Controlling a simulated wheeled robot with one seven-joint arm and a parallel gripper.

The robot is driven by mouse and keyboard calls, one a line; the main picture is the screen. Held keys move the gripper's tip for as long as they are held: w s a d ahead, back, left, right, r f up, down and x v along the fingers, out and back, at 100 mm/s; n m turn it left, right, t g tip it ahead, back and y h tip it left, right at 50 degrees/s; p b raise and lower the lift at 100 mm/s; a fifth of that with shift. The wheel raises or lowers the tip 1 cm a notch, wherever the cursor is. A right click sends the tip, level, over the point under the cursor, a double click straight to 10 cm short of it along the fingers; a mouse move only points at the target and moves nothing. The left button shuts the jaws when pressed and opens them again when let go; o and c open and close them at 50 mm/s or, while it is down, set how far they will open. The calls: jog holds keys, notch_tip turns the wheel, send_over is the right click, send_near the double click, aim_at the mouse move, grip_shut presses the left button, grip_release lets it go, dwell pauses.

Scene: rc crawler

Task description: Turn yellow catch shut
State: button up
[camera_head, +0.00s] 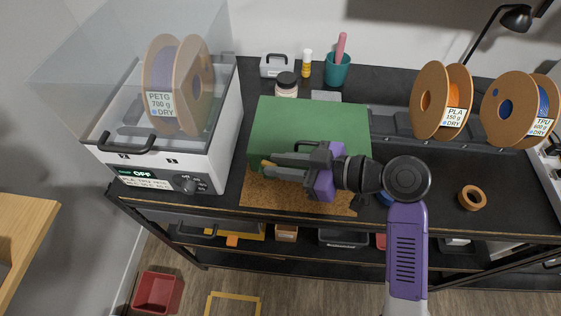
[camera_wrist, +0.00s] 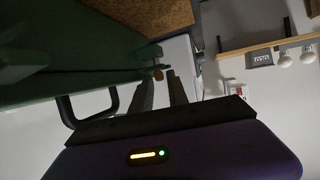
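The green case (camera_head: 315,115) stands shut-looking on a cork mat (camera_head: 255,192) on the dark bench. It fills the upper left of the wrist view (camera_wrist: 70,60). The small yellow catch (camera_head: 265,163) is at the case's left front. In the wrist view the catch (camera_wrist: 158,75) shows small beside the fingertips, on the case's edge. My gripper (camera_head: 268,166) reaches in from the right along the case front, fingers pointing left. Its two fingers (camera_wrist: 161,80) are apart, with their tips at the catch. Whether they touch it I cannot tell.
A white filament dryer (camera_head: 215,135) with a clear lid stands left of the case. Spools (camera_head: 432,100) stand at the back right, and a tape roll (camera_head: 472,198) lies on the right. A black handle (camera_wrist: 65,112) shows left of my fingers in the wrist view.

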grip_shut()
jog(key=shift+f, duration=0.1)
jog(key=shift+w+g+b, duration=0.15)
jog(key=shift+g+b, duration=0.15)
jog(key=shift+b, duration=0.3)
jog(key=shift+n+g+b, duration=0.35)
jog(key=shift+n+g, duration=0.05)
jog(key=shift+n, duration=0.1)
grip_release()
jog(key=shift+d, duration=0.1)
